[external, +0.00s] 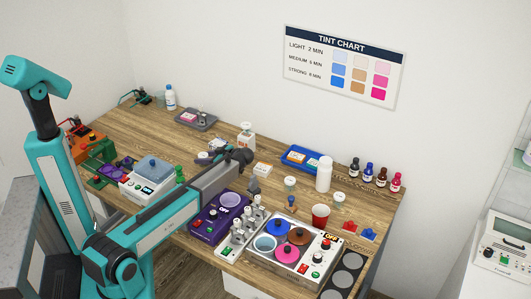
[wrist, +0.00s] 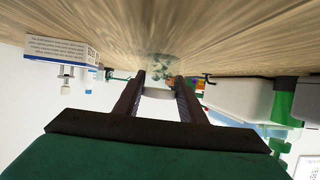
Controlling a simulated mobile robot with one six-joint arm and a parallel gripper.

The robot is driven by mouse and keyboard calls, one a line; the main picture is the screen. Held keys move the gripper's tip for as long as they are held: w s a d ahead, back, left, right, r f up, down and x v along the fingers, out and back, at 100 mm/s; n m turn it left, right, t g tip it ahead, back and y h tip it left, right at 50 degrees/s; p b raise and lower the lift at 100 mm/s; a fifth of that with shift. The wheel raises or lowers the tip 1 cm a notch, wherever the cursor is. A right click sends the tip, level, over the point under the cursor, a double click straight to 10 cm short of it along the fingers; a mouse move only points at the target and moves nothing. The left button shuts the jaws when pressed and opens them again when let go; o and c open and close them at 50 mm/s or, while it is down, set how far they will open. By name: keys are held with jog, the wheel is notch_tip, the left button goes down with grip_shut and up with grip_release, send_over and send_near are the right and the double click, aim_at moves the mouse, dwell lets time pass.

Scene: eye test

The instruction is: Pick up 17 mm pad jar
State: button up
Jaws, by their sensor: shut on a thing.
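A small clear jar (wrist: 160,72) with greenish bits inside and a pale lid sits between the two dark fingers of my gripper (wrist: 160,88) in the wrist view, which shows the scene upside down. The fingers are shut on its sides. I cannot tell whether it touches the table or what size it is marked.
A purple device (external: 208,222) and a rack of white-topped bottles (external: 240,231) stand close in front of my gripper. A blue-and-white box (wrist: 60,50) shows in the wrist view.

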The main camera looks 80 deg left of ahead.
aim_at(204, 154)
jog(key=shift+r, duration=0.15)
jog(key=shift+r+b, duration=1.7)
jog(key=shift+r, duration=3.2)
jog(key=shift+w+a, duration=0.1)
